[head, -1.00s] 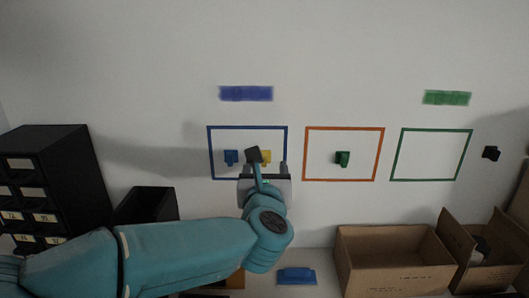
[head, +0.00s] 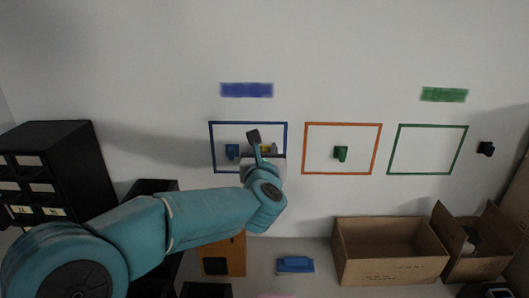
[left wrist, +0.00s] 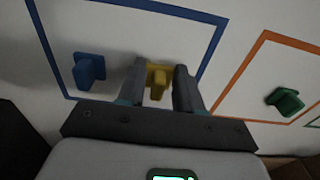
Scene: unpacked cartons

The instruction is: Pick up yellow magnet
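The yellow magnet (left wrist: 158,78) is on the white wall inside the blue outlined square (left wrist: 164,8). In the left wrist view it sits between the two fingers of my left gripper (left wrist: 159,85). The fingers stand apart, with a narrow gap visible on each side of the magnet. My right gripper is not in view.
A green magnet (head: 340,153) is inside the orange square (head: 378,150). The green square (head: 428,126) is empty. A black magnet (head: 486,148) is at the right. Open cartons (head: 390,270) stand below right, and a black drawer unit (head: 50,165) stands at left.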

